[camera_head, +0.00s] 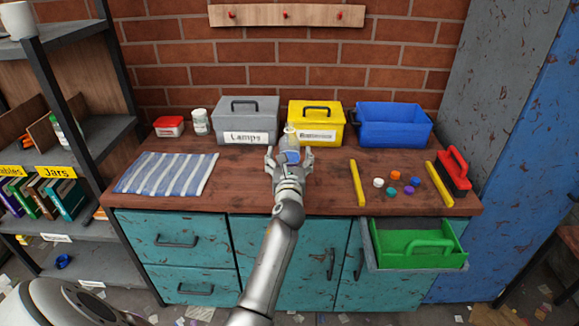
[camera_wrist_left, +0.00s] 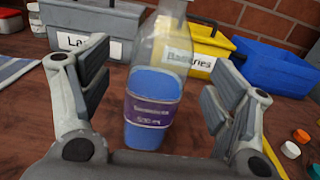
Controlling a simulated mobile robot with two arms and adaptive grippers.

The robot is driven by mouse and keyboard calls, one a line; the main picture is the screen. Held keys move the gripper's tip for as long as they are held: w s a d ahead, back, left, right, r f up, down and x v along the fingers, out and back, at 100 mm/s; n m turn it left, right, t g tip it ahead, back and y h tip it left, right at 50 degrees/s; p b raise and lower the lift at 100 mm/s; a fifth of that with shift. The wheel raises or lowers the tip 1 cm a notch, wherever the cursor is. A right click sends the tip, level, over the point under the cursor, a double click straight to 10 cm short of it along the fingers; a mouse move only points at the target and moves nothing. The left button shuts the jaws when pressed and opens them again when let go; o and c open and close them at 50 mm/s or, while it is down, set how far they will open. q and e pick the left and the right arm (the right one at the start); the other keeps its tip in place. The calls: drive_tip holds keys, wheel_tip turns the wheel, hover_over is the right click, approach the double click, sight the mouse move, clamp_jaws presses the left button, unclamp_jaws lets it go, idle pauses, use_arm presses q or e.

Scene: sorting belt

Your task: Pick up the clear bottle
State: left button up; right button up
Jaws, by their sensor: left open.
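The clear bottle (camera_wrist_left: 155,95) stands upright on the wooden counter, with blue contents and a purple label. In the head view the bottle (camera_head: 291,138) is in front of the yellow Batteries box, its lower part partly hidden by my gripper. My left gripper (camera_head: 289,157) is open, with a finger on each side of the bottle. In the left wrist view the left gripper (camera_wrist_left: 160,100) shows gaps between both finger pads and the bottle. The right gripper is not in view.
Behind stand a grey Lamps box (camera_head: 248,107), a yellow box (camera_head: 316,112) and a blue bin (camera_head: 393,128). A striped cloth (camera_head: 165,174) lies left. Several coloured caps (camera_head: 395,175) lie right between yellow strips, near a red-handled brush (camera_head: 455,172). A green crate (camera_head: 418,262) sits in an open drawer.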

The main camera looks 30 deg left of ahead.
use_arm(q)
drive_tip(key=shift+x, duration=2.25)
drive_tip(key=shift+c, duration=0.4)
drive_tip(key=shift+r, duration=0.1)
drive_tip(key=c, duration=1.7)
